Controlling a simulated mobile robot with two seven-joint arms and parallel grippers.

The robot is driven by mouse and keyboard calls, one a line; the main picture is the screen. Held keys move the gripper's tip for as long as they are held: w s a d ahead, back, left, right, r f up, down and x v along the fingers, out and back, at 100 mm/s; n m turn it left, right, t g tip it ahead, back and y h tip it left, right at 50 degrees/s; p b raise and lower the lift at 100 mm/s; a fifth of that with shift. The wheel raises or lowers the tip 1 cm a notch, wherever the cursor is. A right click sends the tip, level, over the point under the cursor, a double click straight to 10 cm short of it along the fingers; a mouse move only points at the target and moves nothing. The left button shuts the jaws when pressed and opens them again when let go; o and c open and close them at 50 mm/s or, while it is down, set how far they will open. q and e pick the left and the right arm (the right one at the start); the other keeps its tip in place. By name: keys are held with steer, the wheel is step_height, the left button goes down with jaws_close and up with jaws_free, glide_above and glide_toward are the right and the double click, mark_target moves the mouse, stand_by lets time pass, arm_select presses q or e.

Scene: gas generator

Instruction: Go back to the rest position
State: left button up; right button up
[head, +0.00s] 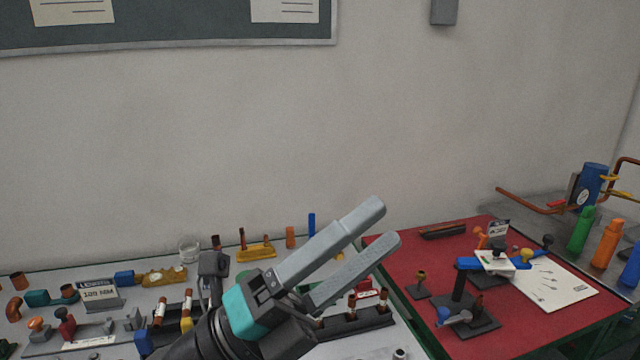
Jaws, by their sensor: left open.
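My left gripper (375,226) shows large in the lower middle of the head view. Its two long grey fingers point up and to the right, parallel with a gap between them. Nothing is between the fingers. It is in front of the grey workbench (215,288) and hides part of it. The fingertips appear near the left edge of the red mat (540,318), touching nothing that I can see. My right gripper is not in view.
The left bench holds several fittings, a glass beaker (189,247) and a yellow rack (256,253). The red mat carries a blue-armed fixture (458,287) and a white sheet (560,285). A green bottle (581,232) and an orange bottle (606,244) stand right.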

arm_select(q)
steer(key=w+a+f+n+t+y, duration=0.3)
steer(key=w+a+n+t+y, duration=0.35)
steer(key=n, duration=0.45)
steer(key=w+a+f+n+t+y, duration=0.4)
steer(key=n+t+y, duration=0.3)
steer(key=n+y, duration=0.35)
steer(key=s+a+f+n+g+y, duration=0.2)
steer(key=a+f+n+g+y, duration=0.5)
steer(key=f, duration=0.6)
steer(key=s+a+f+n+g+h, duration=0.15)
steer(key=s+f+n+g, duration=0.35)
steer(key=s+f+g, duration=1.15)
steer(key=s+f+t+b, duration=0.1)
steer(key=s+f+t, duration=0.15)
steer(key=f, duration=1.15)
steer(key=s+f+t+b, duration=0.1)
steer(key=s+f, duration=0.2)
steer(key=f, duration=1.1)
steer(key=s+a+f+b, duration=0.1)
steer(key=s+f, duration=0.6)
steer(key=s+a+f+b, duration=0.1)
steer(key=s+a+f, duration=0.1)
steer(key=s+f, duration=0.6)
steer(key=shift+s+a+g+y, duration=0.15)
steer(key=shift+a+g+y, duration=0.2)
steer(key=shift+g, duration=0.1)
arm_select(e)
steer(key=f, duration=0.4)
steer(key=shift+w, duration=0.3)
